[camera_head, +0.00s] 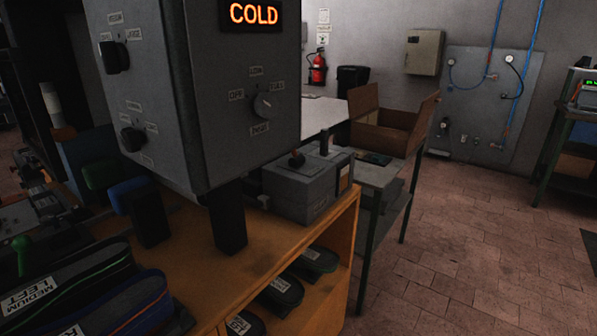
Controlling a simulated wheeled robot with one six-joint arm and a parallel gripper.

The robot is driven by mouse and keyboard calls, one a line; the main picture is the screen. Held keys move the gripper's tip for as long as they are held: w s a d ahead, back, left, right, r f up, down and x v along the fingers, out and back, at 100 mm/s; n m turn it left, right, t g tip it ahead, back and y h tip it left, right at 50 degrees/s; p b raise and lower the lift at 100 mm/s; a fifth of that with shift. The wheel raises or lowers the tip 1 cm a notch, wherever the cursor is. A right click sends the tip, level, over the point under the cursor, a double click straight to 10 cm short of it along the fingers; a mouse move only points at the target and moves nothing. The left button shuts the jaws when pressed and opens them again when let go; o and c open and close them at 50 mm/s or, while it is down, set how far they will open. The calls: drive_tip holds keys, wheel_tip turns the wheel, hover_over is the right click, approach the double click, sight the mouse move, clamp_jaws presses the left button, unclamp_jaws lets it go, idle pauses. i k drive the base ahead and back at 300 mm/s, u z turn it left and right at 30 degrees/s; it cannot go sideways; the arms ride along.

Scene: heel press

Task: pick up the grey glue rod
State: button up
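I cannot make out a grey glue rod for certain in the head view. A pale upright cylinder (51,104) shows at the far left, partly in shadow, and I cannot tell what it is. My gripper does not show in this view. Much of the machine behind the large grey control box (240,110) is hidden by that box.
The control box reads COLD and stands on a post over a wooden bench (250,262). A small grey lever box (310,190) sits at the bench's right end. Labelled shoe parts (75,290) lie front left. An open carton (385,133) stands behind. Tiled floor (470,240) is clear at right.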

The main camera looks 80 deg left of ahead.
sight(323, 137)
drive_tip(key=k, duration=1.45)
drive_tip(key=u, duration=1.4)
drive_tip(key=k, duration=0.65)
drive_tip(key=z, duration=0.8)
drive_tip(key=k, duration=0.6)
drive_tip(key=z, duration=0.8)
drive_tip(key=i, duration=2.15)
drive_tip(key=u, duration=0.55)
drive_tip(key=i, duration=1.2)
drive_tip(key=u, duration=1.75)
drive_tip(key=i, duration=0.85)
drive_tip(key=u, duration=0.85)
